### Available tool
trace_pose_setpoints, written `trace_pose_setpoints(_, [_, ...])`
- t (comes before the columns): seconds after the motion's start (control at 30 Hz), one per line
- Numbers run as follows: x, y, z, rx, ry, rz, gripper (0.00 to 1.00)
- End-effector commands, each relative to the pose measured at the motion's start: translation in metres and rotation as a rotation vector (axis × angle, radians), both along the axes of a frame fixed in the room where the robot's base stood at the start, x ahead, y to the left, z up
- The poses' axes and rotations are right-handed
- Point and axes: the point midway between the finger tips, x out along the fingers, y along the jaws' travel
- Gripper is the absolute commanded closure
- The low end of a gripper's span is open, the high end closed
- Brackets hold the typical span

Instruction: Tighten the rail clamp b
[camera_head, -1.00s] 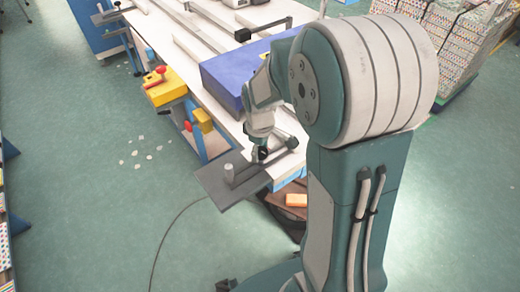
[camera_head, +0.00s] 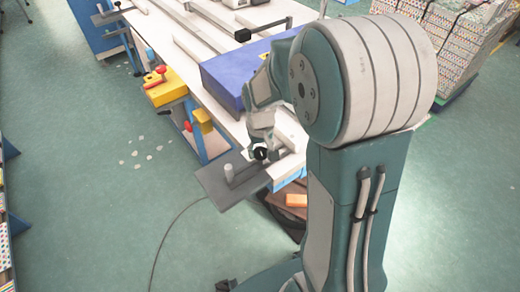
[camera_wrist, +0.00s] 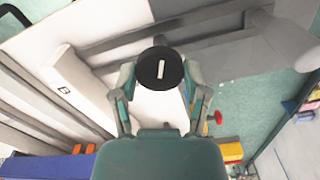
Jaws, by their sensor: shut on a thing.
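A round black knob (camera_wrist: 161,74) with a white bar mark on its face sits between the two fingers of my gripper (camera_wrist: 160,88) in the wrist view. The fingers are closed against its sides. In the head view my gripper (camera_head: 261,151) is at the near end of the white table, and the knob shows there as a small dark disc (camera_head: 261,154). The knob is over a grey bar beside a dark grey plate (camera_head: 212,184). The clamp body under the knob is largely hidden.
A blue box (camera_head: 222,82) stands on the white table (camera_head: 190,68) close to my arm. Long grey rails (camera_head: 196,45) lie farther back. Yellow tools (camera_head: 168,91) hang at the table's left side. The floor at left is mostly clear.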

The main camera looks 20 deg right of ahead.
Motion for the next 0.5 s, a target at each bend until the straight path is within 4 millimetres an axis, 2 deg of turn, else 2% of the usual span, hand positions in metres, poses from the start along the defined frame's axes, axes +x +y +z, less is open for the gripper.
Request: trace_pose_setpoints(0.5, [-0.0024, 0.0001, -0.0023, 0.0, 0.008, -0.491, 0.89])
